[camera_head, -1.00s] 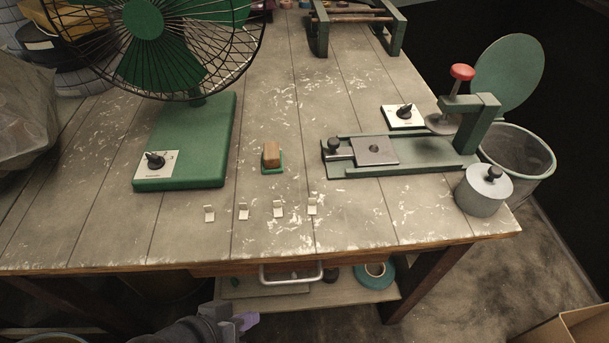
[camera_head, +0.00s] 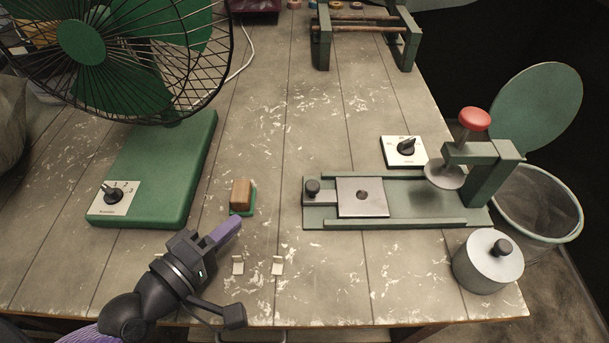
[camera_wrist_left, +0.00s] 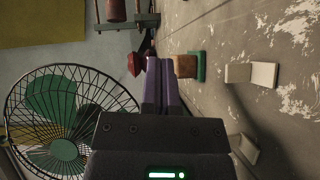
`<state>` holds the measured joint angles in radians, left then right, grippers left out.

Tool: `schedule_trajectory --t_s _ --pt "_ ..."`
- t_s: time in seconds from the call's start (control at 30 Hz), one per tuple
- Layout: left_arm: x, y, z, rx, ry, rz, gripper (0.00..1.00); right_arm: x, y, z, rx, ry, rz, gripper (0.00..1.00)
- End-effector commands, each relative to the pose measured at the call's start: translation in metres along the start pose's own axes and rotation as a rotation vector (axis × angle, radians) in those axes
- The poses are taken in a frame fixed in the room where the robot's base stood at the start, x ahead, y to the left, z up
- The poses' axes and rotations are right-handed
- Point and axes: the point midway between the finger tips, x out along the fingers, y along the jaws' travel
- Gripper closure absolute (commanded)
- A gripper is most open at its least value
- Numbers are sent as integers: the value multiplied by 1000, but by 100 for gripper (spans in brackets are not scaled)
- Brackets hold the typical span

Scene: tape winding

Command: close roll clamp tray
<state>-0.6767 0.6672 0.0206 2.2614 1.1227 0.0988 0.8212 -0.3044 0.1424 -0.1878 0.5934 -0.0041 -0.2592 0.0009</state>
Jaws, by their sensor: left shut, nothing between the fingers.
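The roll clamp is a green frame (camera_head: 482,180) with a red-knobbed plunger (camera_head: 474,119) and a round grey disc at its foot, at the right of the table. Its tray, a square grey plate (camera_head: 362,208) with a black knob (camera_head: 312,187) at its left end, sits on the left part of the green rails, apart from the disc. My left gripper (camera_head: 226,232) is shut and empty, its purple fingers beside the wooden-topped green block, left of the tray knob. In the left wrist view the shut fingers (camera_wrist_left: 161,85) point toward that block. My right gripper is not in view.
The wooden block (camera_head: 242,193) stands between the fan (camera_head: 160,180) and the clamp. Small metal clips (camera_head: 277,265) lie near the front edge. A dial box (camera_head: 405,151) sits behind the clamp, a round canister (camera_head: 488,262) in front. Table between block and knob is clear.

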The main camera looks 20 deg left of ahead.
Motion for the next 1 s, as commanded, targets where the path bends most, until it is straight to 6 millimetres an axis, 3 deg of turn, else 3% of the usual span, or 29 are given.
schedule_trajectory --t_s 0.43,0.7,1.0 --pt "95 2 2 -2 -3 5 100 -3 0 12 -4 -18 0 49" --pt "117 1 28 -1 -4 1 100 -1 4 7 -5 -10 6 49" --pt "119 1 30 2 -4 0 100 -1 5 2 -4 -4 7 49"
